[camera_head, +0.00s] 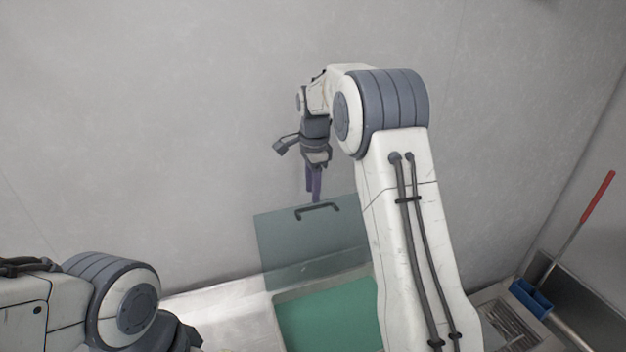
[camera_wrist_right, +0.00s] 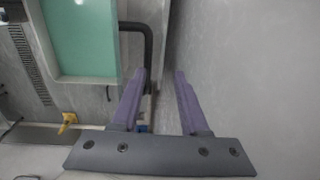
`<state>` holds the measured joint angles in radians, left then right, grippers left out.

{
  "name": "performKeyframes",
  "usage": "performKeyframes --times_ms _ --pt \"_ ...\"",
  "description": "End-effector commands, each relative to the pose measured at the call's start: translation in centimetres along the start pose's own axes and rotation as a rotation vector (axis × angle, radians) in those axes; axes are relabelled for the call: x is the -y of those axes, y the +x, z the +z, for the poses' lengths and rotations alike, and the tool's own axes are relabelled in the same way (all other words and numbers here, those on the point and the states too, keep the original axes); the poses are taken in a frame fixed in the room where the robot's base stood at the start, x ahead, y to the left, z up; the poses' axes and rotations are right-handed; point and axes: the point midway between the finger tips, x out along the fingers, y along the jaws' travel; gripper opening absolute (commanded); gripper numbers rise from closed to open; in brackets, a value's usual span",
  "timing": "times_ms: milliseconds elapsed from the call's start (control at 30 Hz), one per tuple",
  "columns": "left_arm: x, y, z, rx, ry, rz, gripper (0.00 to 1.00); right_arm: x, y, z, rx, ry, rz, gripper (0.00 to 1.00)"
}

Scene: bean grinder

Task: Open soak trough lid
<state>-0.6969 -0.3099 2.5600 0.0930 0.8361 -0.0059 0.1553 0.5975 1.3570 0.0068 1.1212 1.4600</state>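The soak trough lid (camera_head: 290,240) is a see-through grey panel behind the trough, tilted up steeply near the wall in the head view. Its dark bar handle (camera_head: 317,211) is near its upper edge. The trough (camera_head: 277,298) below shows a green surface (camera_head: 330,312). My right gripper (camera_head: 314,198) points down just above the handle. In the right wrist view, my right gripper (camera_wrist_right: 162,72) is open, with the handle (camera_wrist_right: 148,45) close to the left finger's tip; contact cannot be told. The green surface (camera_wrist_right: 85,38) also shows there. My left gripper is not in view.
A grey wall (camera_head: 150,150) stands close behind the lid and my right gripper. A pale counter (camera_head: 225,310) lies left of the trough. A red-handled tool (camera_head: 597,200) and a blue item (camera_head: 530,297) are at the right. My right arm hides the trough's right side.

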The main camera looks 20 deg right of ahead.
Motion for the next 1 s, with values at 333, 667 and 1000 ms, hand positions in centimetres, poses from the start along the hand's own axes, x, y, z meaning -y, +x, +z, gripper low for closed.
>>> performKeyframes --times_ms 333,667,1000 --pt "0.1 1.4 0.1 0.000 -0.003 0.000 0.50 -0.1 -5.3 -0.1 0.000 0.001 0.004 0.45" --pt "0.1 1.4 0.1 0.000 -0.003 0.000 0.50 -0.2 -5.9 -0.1 0.001 0.001 0.008 0.45" --pt "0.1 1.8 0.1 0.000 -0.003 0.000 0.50 -0.9 -5.6 1.6 0.006 -0.070 0.009 0.45"
